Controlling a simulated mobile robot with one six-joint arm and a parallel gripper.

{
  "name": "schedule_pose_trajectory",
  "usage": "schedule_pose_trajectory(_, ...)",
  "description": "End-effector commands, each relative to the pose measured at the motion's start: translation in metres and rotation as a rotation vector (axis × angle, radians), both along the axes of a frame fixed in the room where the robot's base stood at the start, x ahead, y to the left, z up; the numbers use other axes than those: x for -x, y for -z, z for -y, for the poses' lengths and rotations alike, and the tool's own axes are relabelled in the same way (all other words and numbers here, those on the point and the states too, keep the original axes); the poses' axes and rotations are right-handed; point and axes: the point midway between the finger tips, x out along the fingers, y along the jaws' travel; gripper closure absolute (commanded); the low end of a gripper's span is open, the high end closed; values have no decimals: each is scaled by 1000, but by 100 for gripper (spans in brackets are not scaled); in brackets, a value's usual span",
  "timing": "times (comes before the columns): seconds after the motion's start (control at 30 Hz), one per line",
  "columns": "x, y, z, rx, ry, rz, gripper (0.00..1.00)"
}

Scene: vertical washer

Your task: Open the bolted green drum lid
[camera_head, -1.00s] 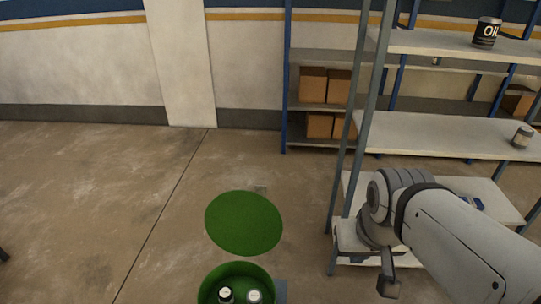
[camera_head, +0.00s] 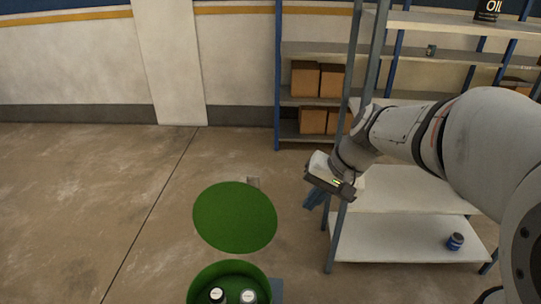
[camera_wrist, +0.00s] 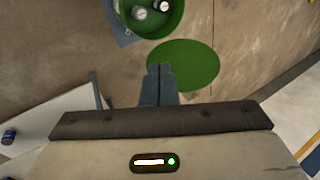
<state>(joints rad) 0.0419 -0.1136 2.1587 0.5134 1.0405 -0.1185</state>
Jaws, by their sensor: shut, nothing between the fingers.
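The green drum (camera_head: 228,276) stands at the bottom of the head view, cut off by the frame edge. Its top is uncovered, and two white-topped containers (camera_head: 217,295) show inside. The round green lid (camera_head: 235,217) is apart from the opening, just beyond it; I cannot tell how it is supported. My gripper (camera_head: 312,199) is shut and empty, to the right of the lid and clear of it. In the wrist view, its closed fingers (camera_wrist: 160,70) appear against the lid's near edge (camera_wrist: 190,66), with the open drum (camera_wrist: 165,22) above.
A metal shelf rack (camera_head: 400,240) stands at the right, close to my gripper and arm. A blue can (camera_head: 455,241) sits on its low shelf. Cardboard boxes (camera_head: 305,79) fill shelves behind. The floor (camera_head: 90,210) at the left is clear.

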Motion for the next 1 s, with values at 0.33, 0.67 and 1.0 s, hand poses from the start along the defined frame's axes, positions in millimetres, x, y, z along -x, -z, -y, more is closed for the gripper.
schedule_pose_trajectory(0.33, -168, 114, -42, -527, 119, -66, 100)
schedule_pose_trajectory(0.67, -300, 209, -33, -953, 235, 6, 100)
schedule_pose_trajectory(1.0, -335, 232, -33, -1074, 270, 50, 100)
